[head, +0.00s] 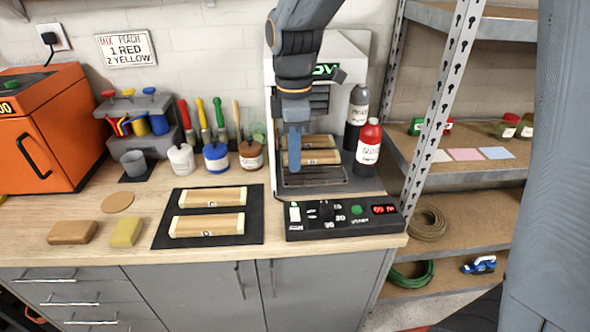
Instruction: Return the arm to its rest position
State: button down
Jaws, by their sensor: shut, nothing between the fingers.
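My gripper (295,153) points downward in front of the white machine at the centre of the head view. Its blue-grey fingers are close together, with nothing seen between them. Behind and beside the fingers, wooden blocks (318,157) lie inside the machine (347,62), above a slotted tray (330,183). My arm comes in from the top and covers part of the machine. Whether the fingers touch the blocks or the tray, I cannot tell.
A black mat (165,238) with two wooden blocks lies left of the machine. A control box (345,222) stands in front. A red bottle (368,147) and a dark bottle (357,112) stand close on the right, near the metal shelf post (433,120). Jars, brushes and an orange oven (55,140) are left.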

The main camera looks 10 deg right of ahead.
jog(key=shift+r, duration=0.1)
jog(key=s+d+f+m+b, duration=0.1)
jog(key=s+d+f+m, duration=0.4)
jog(key=m, duration=0.3)
jog(key=s+d+f+m+t+b, duration=0.1)
jog(key=s+d+f+m, duration=0.3)
jog(key=m, duration=0.5)
jog(key=shift+s+d+f+m+b, duration=0.35)
jog(key=shift+d+f+b, duration=0.55)
jog(key=shift+d, duration=1)
jog(key=shift+f, duration=0.1)
